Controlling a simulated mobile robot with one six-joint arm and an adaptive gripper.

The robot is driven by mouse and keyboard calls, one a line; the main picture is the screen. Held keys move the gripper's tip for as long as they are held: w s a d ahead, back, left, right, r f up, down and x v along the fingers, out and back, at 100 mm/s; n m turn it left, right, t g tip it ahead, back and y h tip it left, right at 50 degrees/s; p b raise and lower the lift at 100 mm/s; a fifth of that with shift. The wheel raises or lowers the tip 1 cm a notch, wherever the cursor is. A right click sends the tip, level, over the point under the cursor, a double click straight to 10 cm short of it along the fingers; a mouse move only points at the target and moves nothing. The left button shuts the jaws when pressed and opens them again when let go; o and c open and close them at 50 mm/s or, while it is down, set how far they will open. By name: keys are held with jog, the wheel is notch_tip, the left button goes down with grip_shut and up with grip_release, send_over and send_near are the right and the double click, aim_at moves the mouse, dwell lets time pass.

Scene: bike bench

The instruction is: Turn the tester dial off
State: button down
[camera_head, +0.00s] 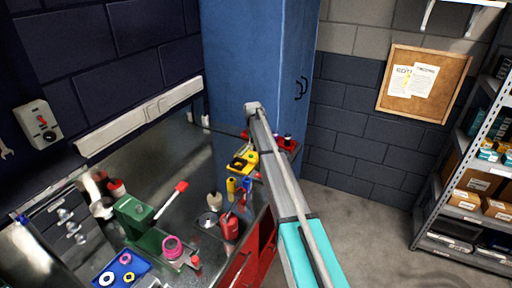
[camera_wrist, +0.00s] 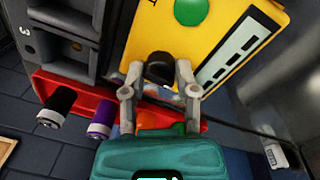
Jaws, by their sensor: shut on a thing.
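The tester is a yellow box (camera_wrist: 147,35) in the wrist view, with a green round spot (camera_wrist: 191,10) and a white strip of dark bars (camera_wrist: 228,62). Its black dial (camera_wrist: 159,67) is near the lower edge of the yellow face. My gripper (camera_wrist: 159,74) has its two grey fingertips on either side of the dial, shut on it. The dial's mark cannot be made out. In the head view the yellow tester (camera_head: 238,165) is small at the bench's far end, and my arm hides the gripper there.
In the wrist view a red tray (camera_wrist: 73,88) below the tester holds a black battery (camera_wrist: 56,106) and a purple one (camera_wrist: 102,118). A blue cabinet (camera_head: 240,60) stands behind.

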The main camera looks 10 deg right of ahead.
jog(key=shift+n, duration=0.3)
jog(key=shift+c, duration=1.9)
grip_release()
